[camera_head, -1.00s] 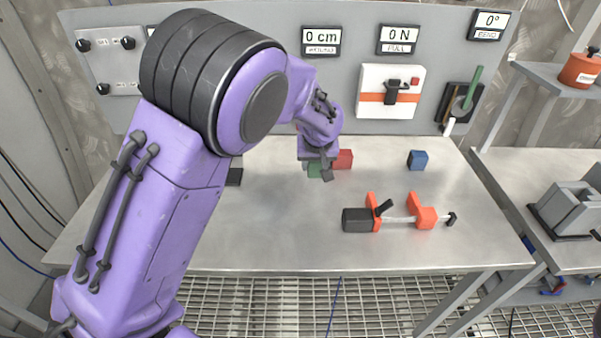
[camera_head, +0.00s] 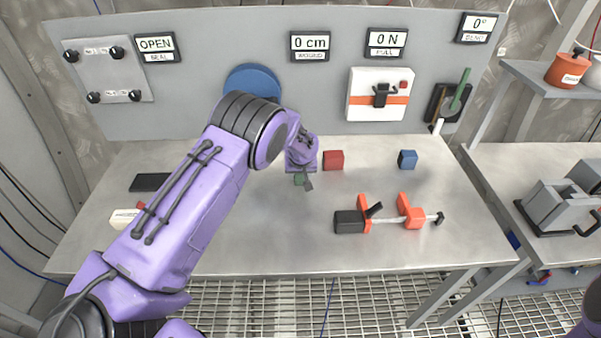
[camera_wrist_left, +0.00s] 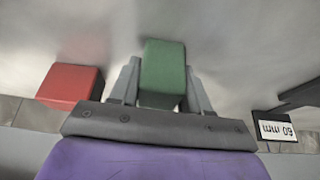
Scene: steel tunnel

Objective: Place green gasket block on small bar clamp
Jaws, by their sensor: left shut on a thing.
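My left gripper (camera_head: 304,184) is shut on the green gasket block (camera_head: 299,180), over the back middle of the steel table. In the left wrist view the green block (camera_wrist_left: 163,70) sits between the two grey fingers of the gripper (camera_wrist_left: 160,88). In the head view the hand hides part of the block, and I cannot tell how far it is above the table. The small bar clamp (camera_head: 388,219), orange with a black handle, lies on the table to the right and nearer the front. My right gripper is not in view.
A red block (camera_head: 333,160) stands just right of the left gripper, and a blue block (camera_head: 408,159) is farther right. A black pad (camera_head: 150,182) lies at the table's left. The panel (camera_head: 220,60) closes off the back. The table's front middle is clear.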

